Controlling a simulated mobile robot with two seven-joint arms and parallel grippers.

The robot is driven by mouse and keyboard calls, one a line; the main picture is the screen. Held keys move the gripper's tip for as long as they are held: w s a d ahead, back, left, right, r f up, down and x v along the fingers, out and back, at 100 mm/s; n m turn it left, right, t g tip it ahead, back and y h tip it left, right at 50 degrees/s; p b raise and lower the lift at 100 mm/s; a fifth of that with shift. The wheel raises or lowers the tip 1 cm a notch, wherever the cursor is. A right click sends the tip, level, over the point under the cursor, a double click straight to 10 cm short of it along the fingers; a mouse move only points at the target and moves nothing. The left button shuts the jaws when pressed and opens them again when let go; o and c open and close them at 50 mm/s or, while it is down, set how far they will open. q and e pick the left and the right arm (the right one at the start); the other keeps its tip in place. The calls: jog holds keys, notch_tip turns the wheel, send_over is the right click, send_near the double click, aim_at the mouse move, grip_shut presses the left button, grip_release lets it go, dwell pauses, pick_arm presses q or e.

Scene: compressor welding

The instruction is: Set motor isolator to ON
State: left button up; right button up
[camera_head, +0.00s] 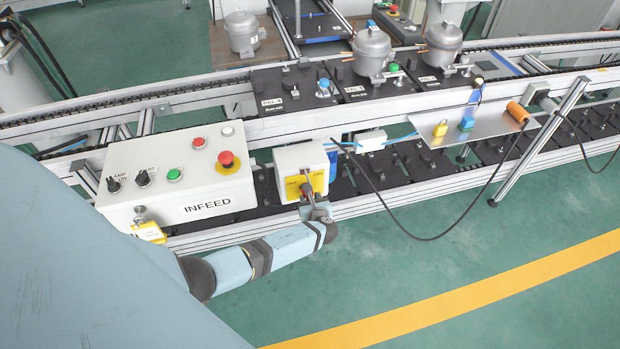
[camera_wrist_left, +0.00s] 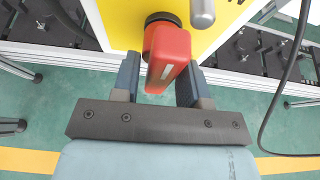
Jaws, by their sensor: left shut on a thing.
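The motor isolator is a white box (camera_head: 299,157) with a yellow front plate (camera_head: 320,180) marked OFF on the left and ON on the right. The plate also fills the top of the left wrist view (camera_wrist_left: 118,22). Its red handle (camera_wrist_left: 168,55) points out toward my wrist, slightly tilted. My left gripper (camera_head: 311,203) reaches the front of the box from below. In the wrist view its two dark fingers (camera_wrist_left: 158,82) sit on either side of the handle, shut on it. The gripper partly hides the handle and plate in the head view. My right gripper is not in view.
The white INFEED panel (camera_head: 185,180), with a red emergency stop (camera_head: 226,158), stands left of the isolator. A metal shelf (camera_head: 480,130) with padlocks is at right. A black cable (camera_head: 400,225) hangs between them. Green floor (camera_head: 480,240) lies open in front.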

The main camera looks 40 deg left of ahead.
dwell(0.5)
pick_arm(q)
jog(key=o, duration=0.6)
jog(key=shift+o, duration=0.2)
jog(key=p+v, duration=0.1)
jog(key=v, duration=1.3)
jog(key=shift+w+d, duration=0.1)
jog(key=shift+w, duration=0.05)
